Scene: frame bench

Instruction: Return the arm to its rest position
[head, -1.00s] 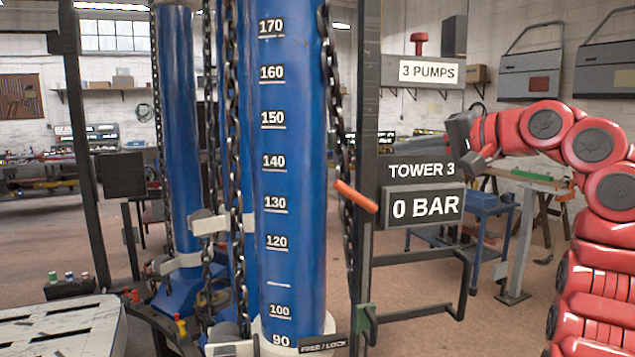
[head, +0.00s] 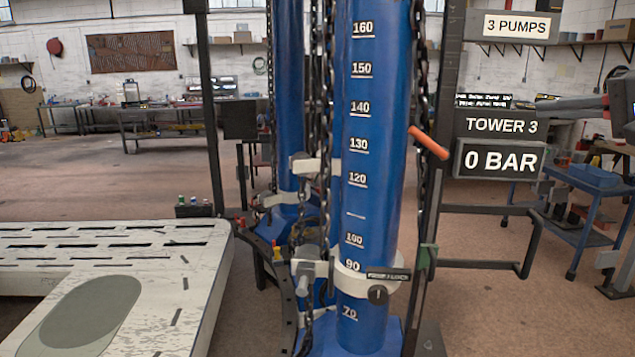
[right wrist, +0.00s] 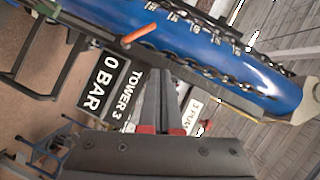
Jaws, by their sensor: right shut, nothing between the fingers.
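My right gripper (head: 548,104) shows at the right edge of the head view, its dark fingers pointing left, just right of the tower 3 post. In the right wrist view my right gripper (right wrist: 160,76) has its fingers together with nothing between them. The blue tower (head: 372,150) with its white scale stands upright right of centre, apart from the gripper as far as I can tell. The sign reading 0 BAR (head: 500,159) is below the gripper and also shows in the right wrist view (right wrist: 104,86). My left gripper is out of view.
An orange lever (head: 428,142) sticks out from the tower's post. Dark chains (head: 422,100) hang beside the tower. A pale slotted platform (head: 150,300) fills the lower left. A blue cart (head: 590,185) stands at the right. The floor behind the platform is open.

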